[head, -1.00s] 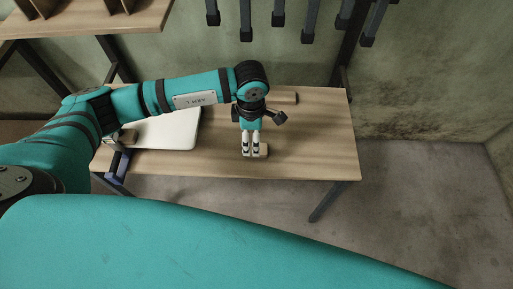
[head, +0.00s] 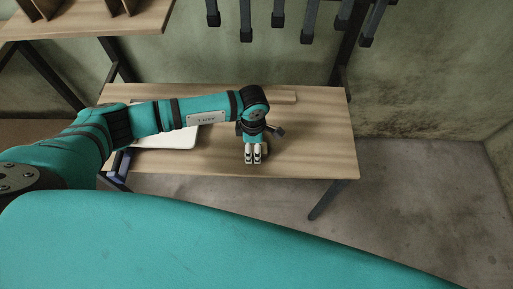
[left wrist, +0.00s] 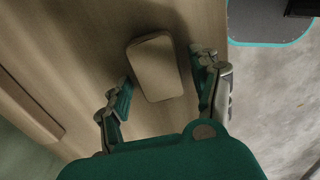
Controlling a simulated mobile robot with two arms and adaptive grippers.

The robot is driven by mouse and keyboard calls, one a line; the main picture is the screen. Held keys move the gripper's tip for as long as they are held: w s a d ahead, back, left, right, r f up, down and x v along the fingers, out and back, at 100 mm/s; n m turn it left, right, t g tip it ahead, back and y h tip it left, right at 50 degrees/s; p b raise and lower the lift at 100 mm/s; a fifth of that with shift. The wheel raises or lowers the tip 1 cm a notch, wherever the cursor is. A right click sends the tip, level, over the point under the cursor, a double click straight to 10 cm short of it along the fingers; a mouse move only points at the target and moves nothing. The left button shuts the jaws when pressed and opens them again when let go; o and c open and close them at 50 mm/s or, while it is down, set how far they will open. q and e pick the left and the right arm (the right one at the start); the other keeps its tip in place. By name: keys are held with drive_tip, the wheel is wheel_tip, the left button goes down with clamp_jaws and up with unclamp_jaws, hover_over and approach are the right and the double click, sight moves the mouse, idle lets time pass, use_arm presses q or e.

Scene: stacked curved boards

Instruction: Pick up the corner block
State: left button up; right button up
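The corner block is a small, light wooden block with rounded corners. In the left wrist view the block (left wrist: 157,66) lies on the wooden table, between the two spread fingers of my left gripper (left wrist: 163,72). A gap shows on each side of it, so the gripper is open and holds nothing. In the head view my left gripper (head: 253,155) points down over the table near its front edge and hides most of the block (head: 265,148). My right gripper is in neither view.
The wooden table (head: 315,140) is clear to the right of the gripper. A white flat object (head: 178,140) lies on the left, partly under my arm. Dark tools hang on the wall behind.

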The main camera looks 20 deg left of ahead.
use_arm(q)
drive_tip(key=c, duration=0.8)
drive_tip(key=shift+r, duration=0.1)
drive_tip(key=shift+r, duration=0.5)
wheel_tip(320, 180, up, 2)
drive_tip(key=shift+b, duration=0.4)
drive_tip(key=s+a, duration=0.1)
drive_tip(key=s, duration=0.4)
drive_tip(key=s+a+r+b, duration=0.1)
drive_tip(key=s, duration=0.4)
drive_tip(key=s+a+r+b, duration=0.1)
drive_tip(key=s, duration=0.4)
drive_tip(key=shift+s+a, duration=0.35)
drive_tip(key=shift+a, duration=0.05)
